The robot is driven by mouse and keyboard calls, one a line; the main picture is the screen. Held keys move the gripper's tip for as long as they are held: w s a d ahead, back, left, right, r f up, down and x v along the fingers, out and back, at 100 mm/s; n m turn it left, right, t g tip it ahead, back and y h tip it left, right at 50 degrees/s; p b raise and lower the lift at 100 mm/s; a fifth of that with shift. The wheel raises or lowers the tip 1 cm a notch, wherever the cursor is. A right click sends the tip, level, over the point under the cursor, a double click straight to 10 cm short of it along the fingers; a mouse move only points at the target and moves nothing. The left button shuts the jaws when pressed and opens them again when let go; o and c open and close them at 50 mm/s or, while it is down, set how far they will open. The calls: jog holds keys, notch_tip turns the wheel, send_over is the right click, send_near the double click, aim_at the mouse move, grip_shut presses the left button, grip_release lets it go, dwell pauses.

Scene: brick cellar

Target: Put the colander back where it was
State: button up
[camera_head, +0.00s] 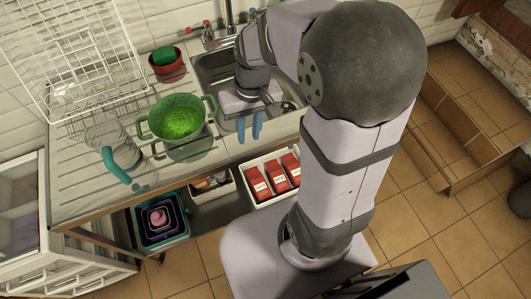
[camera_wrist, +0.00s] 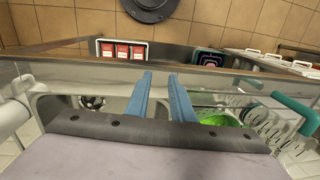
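The green colander (camera_head: 177,116) stands upright on the steel drainboard, left of the sink, with a loop handle on each side. Its inside is bright green; I cannot tell if it holds anything. In the wrist view part of it (camera_wrist: 220,120) shows at lower right, partly hidden by my gripper's body. My gripper (camera_head: 250,130) is right of the colander and apart from it, over the front part of the sink area. Its two blue fingers (camera_wrist: 160,82) stand apart with a gap and nothing between them.
A clear jug with a teal handle (camera_head: 117,164) lies left of the colander. A red pot (camera_head: 168,71) with a green sponge stands behind it. A white wire rack (camera_head: 75,50) is at back left. The sink (camera_head: 212,68) has a tap. A crate of red boxes (camera_head: 258,165) sits below.

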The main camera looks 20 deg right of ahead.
jog(key=s+d+f+h, duration=0.1)
jog(key=s+f, duration=0.1)
jog(key=s, duration=0.5)
jog(key=shift+d, duration=0.35)
jog(key=shift+s+f, duration=0.1)
dwell(1.7)
